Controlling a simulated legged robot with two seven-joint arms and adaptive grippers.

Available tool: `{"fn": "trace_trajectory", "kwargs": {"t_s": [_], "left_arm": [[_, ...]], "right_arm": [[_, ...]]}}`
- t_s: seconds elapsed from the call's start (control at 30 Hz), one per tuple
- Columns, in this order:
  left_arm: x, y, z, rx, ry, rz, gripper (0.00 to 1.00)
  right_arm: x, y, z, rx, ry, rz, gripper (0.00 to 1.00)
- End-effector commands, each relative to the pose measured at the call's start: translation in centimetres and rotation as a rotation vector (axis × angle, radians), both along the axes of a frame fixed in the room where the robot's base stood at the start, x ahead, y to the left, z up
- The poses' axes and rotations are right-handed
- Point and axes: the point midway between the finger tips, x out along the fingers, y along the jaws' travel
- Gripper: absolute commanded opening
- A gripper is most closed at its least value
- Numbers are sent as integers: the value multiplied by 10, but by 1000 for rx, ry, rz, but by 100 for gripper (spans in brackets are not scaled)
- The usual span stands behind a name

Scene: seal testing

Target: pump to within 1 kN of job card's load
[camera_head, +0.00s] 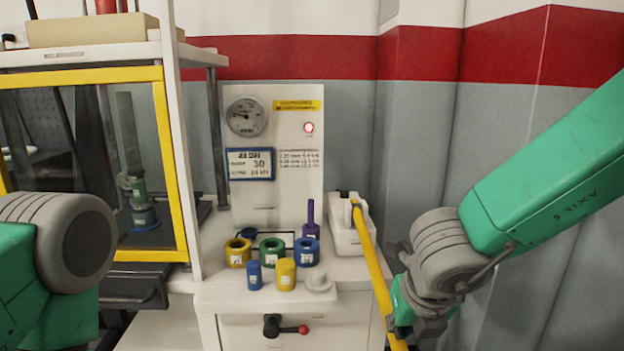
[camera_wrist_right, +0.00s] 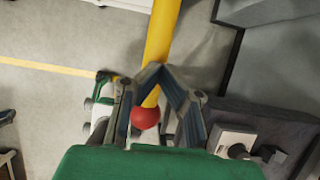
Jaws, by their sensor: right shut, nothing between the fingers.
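The yellow pump lever (camera_head: 371,254) slopes down from the white pump body (camera_head: 343,236) at the right of the bench. Its red end knob (camera_wrist_right: 145,117) shows in the right wrist view. My right gripper (camera_head: 402,322) is at the lever's lower end. Its fingertips (camera_wrist_right: 160,72) meet across the yellow bar, with nothing gripped; contact with the lever cannot be told. The job card (camera_head: 250,164) hangs on the white panel and seems to read 30, its other print too small. The round gauge (camera_head: 246,117) is above it, its reading unclear. My left gripper is out of view.
Yellow, green and blue rings (camera_head: 272,251) and small cylinders (camera_head: 286,273) stand on the bench top. A yellow-framed guard (camera_head: 168,165) encloses the press at left. A black valve handle with a red knob (camera_head: 303,329) is on the bench front. A red lamp (camera_head: 308,128) glows.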

Motion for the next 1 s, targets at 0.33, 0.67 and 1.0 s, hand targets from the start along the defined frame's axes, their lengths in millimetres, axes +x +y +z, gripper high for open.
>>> {"fn": "trace_trajectory", "kwargs": {"t_s": [0.33, 0.67, 1.0], "left_arm": [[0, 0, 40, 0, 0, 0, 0], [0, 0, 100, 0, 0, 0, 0], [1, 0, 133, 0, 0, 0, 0]], "right_arm": [[2, 0, 40, 1, 0, -1, 0], [5, 0, 101, 0, 1, -1, 0], [6, 1, 134, -1, 1, 0, 0]]}}
